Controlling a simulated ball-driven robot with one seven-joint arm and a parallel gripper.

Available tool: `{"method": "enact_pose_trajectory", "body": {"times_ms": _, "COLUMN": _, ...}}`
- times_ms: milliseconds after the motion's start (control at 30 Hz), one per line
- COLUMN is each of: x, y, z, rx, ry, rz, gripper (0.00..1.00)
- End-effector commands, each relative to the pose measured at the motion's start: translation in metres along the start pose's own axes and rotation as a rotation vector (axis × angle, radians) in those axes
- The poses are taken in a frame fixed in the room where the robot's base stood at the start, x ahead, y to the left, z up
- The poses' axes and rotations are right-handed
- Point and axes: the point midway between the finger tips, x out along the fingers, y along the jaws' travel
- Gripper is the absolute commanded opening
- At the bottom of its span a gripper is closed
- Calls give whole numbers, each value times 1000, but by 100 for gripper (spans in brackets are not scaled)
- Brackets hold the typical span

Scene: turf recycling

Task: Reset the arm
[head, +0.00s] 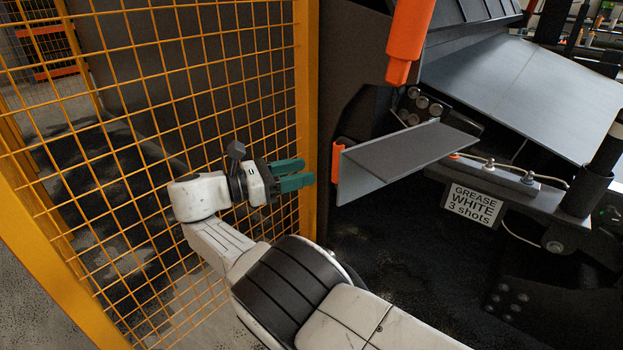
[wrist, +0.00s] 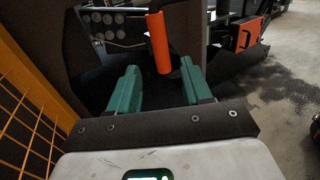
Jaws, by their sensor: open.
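My gripper (head: 298,175) shows in the head view at the end of my white arm, in front of the yellow mesh fence. Its two green fingers are apart with nothing between them, and they point right toward the yellow post. In the wrist view the gripper (wrist: 160,88) also shows open and empty. An orange cylinder (wrist: 158,43) appears beyond and between the fingers there, apart from them as far as I can tell.
The yellow mesh fence (head: 190,75) and its upright post (head: 306,110) stand close to my gripper. Right of the post is dark machinery with a grey metal plate (head: 410,150), an orange part (head: 408,40) and a "GREASE WHITE 3 shots" sign (head: 473,204). Dark floor lies below.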

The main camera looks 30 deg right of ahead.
Motion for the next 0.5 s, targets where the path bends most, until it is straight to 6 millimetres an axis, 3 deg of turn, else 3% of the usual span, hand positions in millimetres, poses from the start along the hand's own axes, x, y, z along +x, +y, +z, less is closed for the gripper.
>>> {"method": "enact_pose_trajectory", "body": {"times_ms": 500, "x": -7, "y": 0, "z": 1, "rx": 0, "ry": 1, "rz": -1, "gripper": 49}}
